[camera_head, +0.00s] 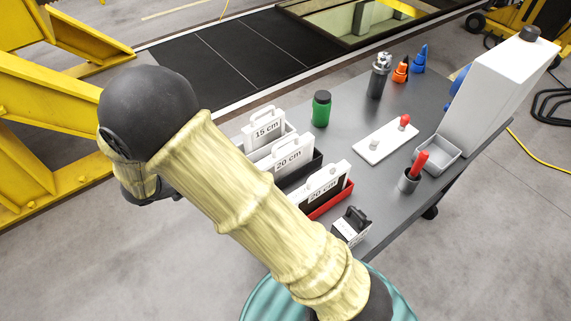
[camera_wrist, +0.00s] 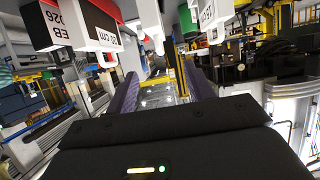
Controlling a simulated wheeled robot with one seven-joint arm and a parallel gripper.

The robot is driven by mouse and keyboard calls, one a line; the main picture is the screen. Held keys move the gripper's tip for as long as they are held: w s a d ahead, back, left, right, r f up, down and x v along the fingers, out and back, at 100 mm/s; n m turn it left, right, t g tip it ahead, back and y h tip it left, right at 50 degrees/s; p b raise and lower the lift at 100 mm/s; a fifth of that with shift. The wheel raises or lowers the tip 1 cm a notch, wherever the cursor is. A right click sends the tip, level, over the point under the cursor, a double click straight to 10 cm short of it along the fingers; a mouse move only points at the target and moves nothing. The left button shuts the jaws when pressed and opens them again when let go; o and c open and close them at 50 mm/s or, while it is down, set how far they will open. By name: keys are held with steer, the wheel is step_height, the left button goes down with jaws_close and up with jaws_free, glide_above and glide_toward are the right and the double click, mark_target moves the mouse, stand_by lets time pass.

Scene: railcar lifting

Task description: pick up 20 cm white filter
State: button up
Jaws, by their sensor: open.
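A white filter (camera_head: 289,153) marked "20 cm" with a top handle stands in a black holder (camera_head: 303,170) on the cart, partly behind my arm. In front of it is a second "20 cm" filter (camera_head: 327,181), white with a dark face, in a red holder (camera_head: 333,207). Behind is a white "15 cm" filter (camera_head: 265,129). In the wrist view the scene looks upside down. My gripper (camera_wrist: 163,88) is open, with nothing seen between its purple fingers. The head view does not show my gripper.
The grey cart top (camera_head: 352,119) also carries a green jar (camera_head: 321,108), a white plate (camera_head: 385,142) with a red-tipped knob, a grey bin (camera_head: 437,155), a red-handled cup (camera_head: 409,180) and a small black-and-white box (camera_head: 351,227). A tall white unit (camera_head: 497,95) stands right. Yellow framework (camera_head: 45,115) is left.

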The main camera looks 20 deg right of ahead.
steer(key=shift+d, duration=0.15)
steer(key=p, duration=0.2)
glide_toward(281, 153)
steer(key=x, duration=0.4)
steer(key=shift+w+d+r, duration=0.25)
steer(key=shift+w+r, duration=0.05)
steer(key=shift+r, duration=0.05)
steer(key=shift+w+d+f, duration=0.1)
steer(key=shift+d, duration=0.05)
steer(key=shift+d, duration=0.1)
steer(key=p+x, duration=0.1)
steer(key=x, duration=0.4)
steer(key=shift+f+p, duration=0.35)
steer(key=shift+p, duration=0.05)
jaws_close()
